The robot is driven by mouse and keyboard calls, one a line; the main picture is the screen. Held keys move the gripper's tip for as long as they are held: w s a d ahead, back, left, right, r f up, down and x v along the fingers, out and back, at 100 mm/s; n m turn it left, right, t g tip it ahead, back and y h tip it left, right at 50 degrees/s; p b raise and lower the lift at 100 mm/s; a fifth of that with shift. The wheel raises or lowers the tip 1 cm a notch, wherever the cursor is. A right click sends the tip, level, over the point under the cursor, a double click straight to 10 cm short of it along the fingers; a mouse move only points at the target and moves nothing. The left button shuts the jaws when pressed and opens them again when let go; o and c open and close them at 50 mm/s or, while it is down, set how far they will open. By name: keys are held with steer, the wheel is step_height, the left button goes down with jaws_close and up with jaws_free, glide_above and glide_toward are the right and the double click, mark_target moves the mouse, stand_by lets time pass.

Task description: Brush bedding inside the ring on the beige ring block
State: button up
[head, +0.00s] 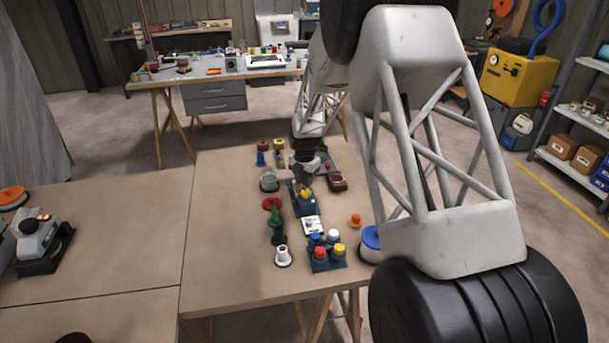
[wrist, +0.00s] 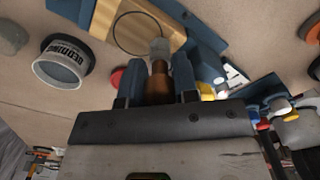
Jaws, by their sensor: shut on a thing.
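My gripper (wrist: 157,85) is shut on a brush (wrist: 159,80) with a brown handle and a pale grey tip. The beige ring block (wrist: 172,22) lies beyond it in a blue holder (wrist: 207,40), with a thin dark ring on its top. The brush tip appears at the ring's lower right edge; I cannot tell whether it touches the block. A grey pot labelled BEDDING (wrist: 62,62) stands left of the block in the wrist view. In the head view my gripper (head: 303,178) is over the blue holder (head: 296,204), and the beige block is not clearly visible there.
A red disc (head: 272,203), a green cone (head: 274,216) and a white flanged piece (head: 283,256) stand near the holder. A blue rack with coloured caps (head: 327,263) is at the front. An orange knob (head: 355,220) is to the right. The table's left part (head: 220,230) is clear.

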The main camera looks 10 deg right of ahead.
steer(key=shift+w+r, duration=0.15)
steer(key=shift+w, duration=2.7)
steer(key=shift+s, duration=3.2)
steer(key=shift+a, duration=0.4)
steer(key=shift+w, duration=3.25)
steer(key=shift+s, duration=3.25)
steer(key=shift+r, duration=3.9)
